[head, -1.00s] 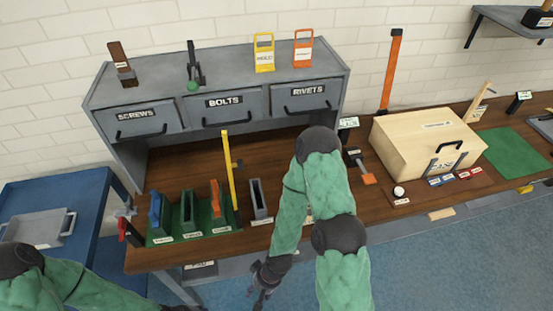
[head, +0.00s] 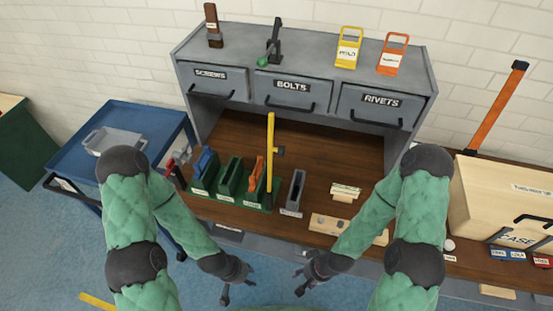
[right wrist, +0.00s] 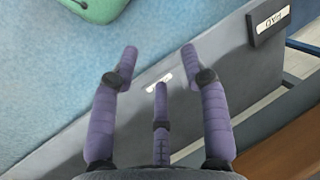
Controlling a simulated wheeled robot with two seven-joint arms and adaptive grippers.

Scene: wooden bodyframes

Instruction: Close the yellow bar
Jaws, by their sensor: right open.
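The yellow bar (head: 270,150) stands upright at the right end of a green rack (head: 228,195) on the wooden bench. A small black piece (head: 279,151) juts from its right side. My left gripper (head: 238,284) is open and empty in front of the bench, below and left of the bar. My right gripper (head: 300,275) is open and empty in front of the bench, below and right of the bar. Its spread fingers (right wrist: 160,65) show in the right wrist view over the bench's grey front edge and blue floor. Neither gripper touches the bar.
The rack also holds blue, green and orange-handled items; a grey holder (head: 294,190) stands just right of it. A drawer cabinet (head: 307,75) rises behind. A wooden box (head: 503,205) is at right, a blue cart (head: 116,140) at left.

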